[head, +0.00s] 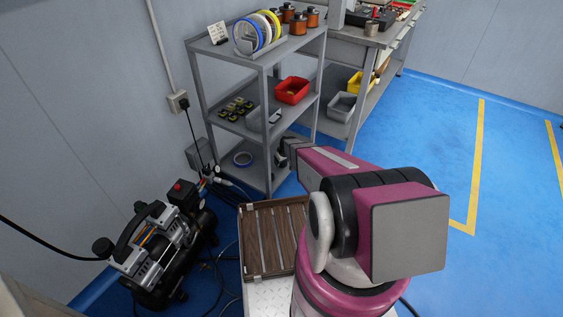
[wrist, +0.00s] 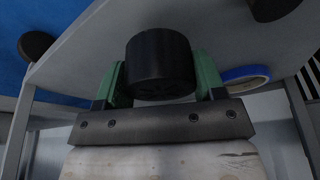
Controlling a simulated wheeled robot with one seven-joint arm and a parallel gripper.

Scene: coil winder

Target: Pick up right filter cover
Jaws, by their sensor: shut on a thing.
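My gripper (wrist: 162,82) is shut on a black round cover (wrist: 161,62), which I take to be the right filter cover. Its two green fingers press the cover's left and right sides in the wrist view. The cover's far side is hidden. In the head view my arm reaches towards the grey shelf unit, and the held cover cannot be made out there.
The grey shelf unit (head: 232,126) holds tape rolls, a red bin (head: 292,90) and small parts. A blue tape roll (wrist: 245,74) shows beside my gripper. A brown slatted tray (head: 262,270) lies below my arm. Blue floor is open at the right.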

